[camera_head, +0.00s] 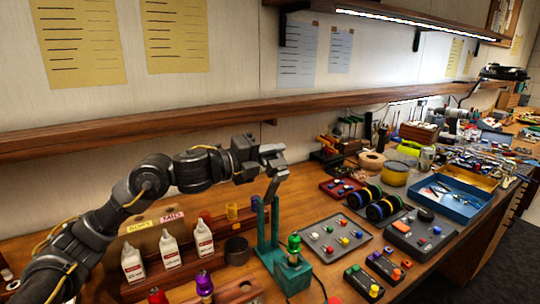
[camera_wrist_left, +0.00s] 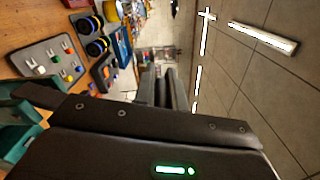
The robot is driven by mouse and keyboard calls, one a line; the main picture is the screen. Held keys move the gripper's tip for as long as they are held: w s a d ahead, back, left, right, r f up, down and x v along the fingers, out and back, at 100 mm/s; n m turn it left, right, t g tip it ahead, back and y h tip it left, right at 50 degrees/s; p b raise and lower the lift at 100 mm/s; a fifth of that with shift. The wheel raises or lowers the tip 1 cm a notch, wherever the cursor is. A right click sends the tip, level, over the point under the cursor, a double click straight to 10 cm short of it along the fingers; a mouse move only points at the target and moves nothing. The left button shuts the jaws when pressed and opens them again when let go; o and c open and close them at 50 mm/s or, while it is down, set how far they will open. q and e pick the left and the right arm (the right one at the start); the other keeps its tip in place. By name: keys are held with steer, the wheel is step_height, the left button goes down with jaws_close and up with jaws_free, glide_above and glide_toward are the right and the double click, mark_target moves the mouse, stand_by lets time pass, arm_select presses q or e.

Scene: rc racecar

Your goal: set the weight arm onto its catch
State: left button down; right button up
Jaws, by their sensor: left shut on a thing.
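A teal stand (camera_head: 267,228) with two uprights and a block base stands on the bench in the middle of the head view. A grey bar, which looks like the weight arm (camera_head: 271,190), runs up from between the uprights, steeply tilted, to my left gripper (camera_head: 276,160). My left gripper is shut on its upper end, above the stand. A green-topped piece (camera_head: 294,243) is on the stand's base. In the left wrist view teal parts of the stand (camera_wrist_left: 22,135) show at the left edge; the gripped end is hidden there. I cannot make out the catch. My right gripper is out of view.
White bottles (camera_head: 168,250) in a wooden rack stand left of the stand. A grey tray with knobs (camera_head: 312,238) lies to its right, with dark wheels (camera_head: 383,209) and a blue tray (camera_head: 470,205) beyond. A wooden shelf (camera_head: 150,134) runs along the wall behind.

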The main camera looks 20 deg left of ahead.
arm_select(q)
steer(key=shift+s+d, duration=0.1)
steer(key=shift+d, duration=0.05)
